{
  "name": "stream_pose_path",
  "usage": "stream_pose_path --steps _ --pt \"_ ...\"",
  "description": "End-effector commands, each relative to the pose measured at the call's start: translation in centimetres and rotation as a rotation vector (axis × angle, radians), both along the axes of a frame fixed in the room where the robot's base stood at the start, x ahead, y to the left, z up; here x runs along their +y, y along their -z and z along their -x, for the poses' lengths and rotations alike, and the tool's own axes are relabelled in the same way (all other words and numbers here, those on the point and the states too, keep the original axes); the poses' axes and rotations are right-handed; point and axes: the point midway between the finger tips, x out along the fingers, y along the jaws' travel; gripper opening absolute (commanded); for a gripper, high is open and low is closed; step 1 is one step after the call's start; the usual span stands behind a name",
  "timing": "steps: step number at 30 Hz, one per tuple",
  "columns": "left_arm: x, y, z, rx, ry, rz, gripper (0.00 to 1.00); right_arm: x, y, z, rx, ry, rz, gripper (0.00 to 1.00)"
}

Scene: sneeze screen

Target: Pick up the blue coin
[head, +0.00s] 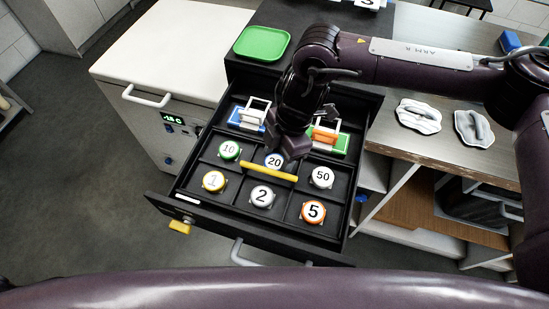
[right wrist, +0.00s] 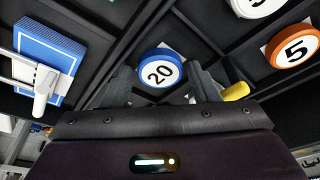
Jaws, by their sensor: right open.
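The blue coin (head: 274,161), a round disc marked 20, lies in the middle compartment of the open black drawer. It also shows in the right wrist view (right wrist: 160,69), close ahead of the fingers. My right gripper (head: 287,153) is over the drawer, just above and beside the coin, with its jaws pointing down. In the right wrist view its two fingers (right wrist: 160,85) are apart, one to each side of the coin, with nothing held. I cannot tell how far the fingertips are above the coin. My left gripper does not show.
Other coins lie around it: green 10 (head: 229,150), white 50 (head: 321,177), yellow 1 (head: 214,181), white 2 (head: 262,196) and orange 5 (head: 313,211). A yellow bar (head: 269,172) lies just in front of the blue coin. Clamped note stacks and dividers stand close by.

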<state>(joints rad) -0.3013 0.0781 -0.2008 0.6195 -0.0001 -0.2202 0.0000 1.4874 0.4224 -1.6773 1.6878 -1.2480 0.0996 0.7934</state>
Motion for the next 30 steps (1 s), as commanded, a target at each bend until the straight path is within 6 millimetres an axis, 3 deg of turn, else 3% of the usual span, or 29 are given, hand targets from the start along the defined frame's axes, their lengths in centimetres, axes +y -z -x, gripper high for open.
stream_pose_path --steps 6,14,23,30 --pt "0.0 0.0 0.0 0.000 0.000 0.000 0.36 0.0 0.1 0.0 -0.001 0.000 0.000 0.53" --pt "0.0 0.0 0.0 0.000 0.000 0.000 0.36 0.0 0.1 0.0 -0.001 0.000 0.000 0.21" --pt "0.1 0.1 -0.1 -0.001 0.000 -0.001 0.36 0.0 -0.2 -0.1 -0.002 0.000 -0.001 0.21" --pt "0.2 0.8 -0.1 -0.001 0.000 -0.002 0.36 0.0 -2.5 -0.1 -0.005 -0.001 -0.002 0.21"
